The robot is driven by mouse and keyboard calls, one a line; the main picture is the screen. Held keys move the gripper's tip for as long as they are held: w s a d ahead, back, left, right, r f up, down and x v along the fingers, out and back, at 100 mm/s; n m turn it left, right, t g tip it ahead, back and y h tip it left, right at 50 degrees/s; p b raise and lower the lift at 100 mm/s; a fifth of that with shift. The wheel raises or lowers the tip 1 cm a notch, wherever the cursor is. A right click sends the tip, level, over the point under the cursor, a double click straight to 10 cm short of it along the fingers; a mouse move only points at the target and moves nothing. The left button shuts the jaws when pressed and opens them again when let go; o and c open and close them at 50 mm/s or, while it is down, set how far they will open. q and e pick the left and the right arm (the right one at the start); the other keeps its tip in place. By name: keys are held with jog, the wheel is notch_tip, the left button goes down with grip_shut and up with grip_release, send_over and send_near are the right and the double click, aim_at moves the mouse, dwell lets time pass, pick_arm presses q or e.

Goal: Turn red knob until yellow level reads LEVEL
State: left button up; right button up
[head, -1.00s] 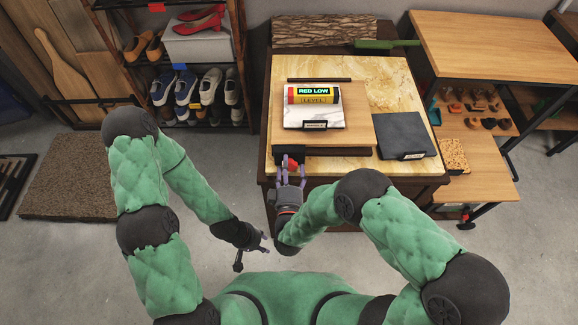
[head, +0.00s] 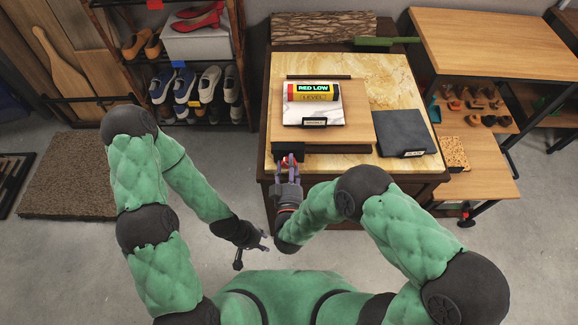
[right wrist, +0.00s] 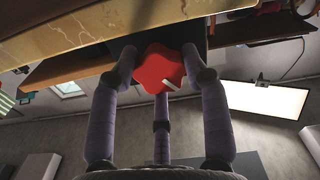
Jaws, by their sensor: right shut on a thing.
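The yellow level (head: 313,92) lies on a pale plate (head: 314,112) on the workbench, and its screen reads "RED LOW". The red knob (head: 289,161) is at the bench's front edge. In the right wrist view the lobed red knob (right wrist: 162,69) with a white mark sits between my fingers. My right gripper (head: 288,166) is shut on the knob, also in the right wrist view (right wrist: 160,75). My left gripper (head: 256,246) hangs empty in front of the bench with its fingers spread.
The level's plate rests on a wooden board (head: 355,125) on a marble-topped bench (head: 390,75). A dark slab (head: 402,134) lies to its right. A shoe rack (head: 190,60) stands at left and a wooden table (head: 500,45) at right. The floor around my left gripper is clear.

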jog(key=shift+w+r, duration=0.1)
jog(key=shift+r, duration=0.15)
jog(key=o, duration=1.2)
jog(key=shift+c, duration=0.2)
jog(key=shift+f, duration=0.1)
jog(key=shift+s+a, duration=0.1)
jog(key=shift+s, duration=0.45)
jog(key=s, duration=0.6)
jog(key=shift+s, duration=0.25)
jog(key=shift+f, duration=0.1)
